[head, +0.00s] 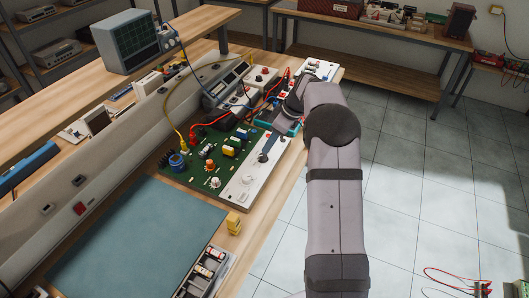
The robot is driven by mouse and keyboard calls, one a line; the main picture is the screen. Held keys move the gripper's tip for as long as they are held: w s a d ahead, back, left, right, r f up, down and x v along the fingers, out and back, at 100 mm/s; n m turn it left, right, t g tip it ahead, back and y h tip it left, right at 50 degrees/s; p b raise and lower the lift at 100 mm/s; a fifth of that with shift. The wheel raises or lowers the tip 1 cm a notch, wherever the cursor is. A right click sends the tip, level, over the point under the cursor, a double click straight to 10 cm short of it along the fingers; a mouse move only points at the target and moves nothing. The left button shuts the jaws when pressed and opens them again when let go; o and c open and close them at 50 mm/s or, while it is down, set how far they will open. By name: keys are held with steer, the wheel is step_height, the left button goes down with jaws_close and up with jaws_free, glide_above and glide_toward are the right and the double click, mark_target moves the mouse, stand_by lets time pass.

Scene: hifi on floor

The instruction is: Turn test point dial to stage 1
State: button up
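A green circuit board (197,161) with a pale panel strip (240,190) along its right side lies on the workbench. A small round pale knob (215,182) stands near the board's front edge. A small round feature (248,178) and a dark knob-like part (263,157) show on the pale strip. I cannot tell which of these is the test point dial, and no stage marks are readable. My gripper (283,121) is over the far right part of the board, beyond the dark part. My wrist and its small size hide whether its fingers are apart.
A teal mat (138,240) covers the near bench. Red and yellow cables run across the board's far side. An oscilloscope (127,40) stands on the raised shelf. Open floor is at right.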

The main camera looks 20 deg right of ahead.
mark_target(263, 155)
steer(key=shift+p+x, duration=1.3)
steer(key=shift+x, duration=2.4)
steer(key=c, duration=1.1)
